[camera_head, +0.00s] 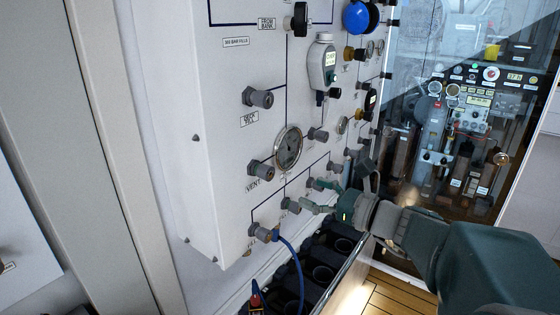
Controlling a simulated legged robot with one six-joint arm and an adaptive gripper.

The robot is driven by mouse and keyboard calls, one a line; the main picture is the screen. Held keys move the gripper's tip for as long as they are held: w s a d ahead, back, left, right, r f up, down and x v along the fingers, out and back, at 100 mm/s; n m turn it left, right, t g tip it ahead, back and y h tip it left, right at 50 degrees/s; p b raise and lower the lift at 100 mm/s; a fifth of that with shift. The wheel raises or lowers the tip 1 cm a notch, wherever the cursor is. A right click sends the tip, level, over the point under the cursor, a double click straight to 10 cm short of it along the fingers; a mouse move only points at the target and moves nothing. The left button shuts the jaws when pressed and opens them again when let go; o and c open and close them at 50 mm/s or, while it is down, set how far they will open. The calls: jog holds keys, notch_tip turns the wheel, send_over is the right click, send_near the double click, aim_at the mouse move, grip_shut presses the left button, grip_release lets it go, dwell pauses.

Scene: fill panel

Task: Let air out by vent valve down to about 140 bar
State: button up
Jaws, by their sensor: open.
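The white fill panel (180,60) stands at the left and centre, seen at a slant. The grey vent valve knob (260,170) sticks out of it above the label VENT (253,184). A round pressure gauge (288,148) sits just up and right of that knob; its reading is too small to make out. My gripper (310,194) is open in front of the lower panel, its fingers pointing left. It is right of and below the vent knob, apart from it, and close to another small grey knob (290,205). The fingers seem to hold nothing.
A grey knob (260,98) sits above the vent knob, and another (262,232) below it with a blue hose (296,262) running down. A black rack with round holes (322,272) lies under the panel. A glass partition (420,60) stands at the right.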

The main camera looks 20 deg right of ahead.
aim_at(270, 174)
dwell(0.8)
jog(key=shift+g+y, duration=0.3)
jog(key=shift+y, duration=0.1)
jog(key=x, duration=1.1)
jog(key=shift+w+d+r, duration=0.15)
jog(key=shift+w+d, duration=0.05)
grip_shut()
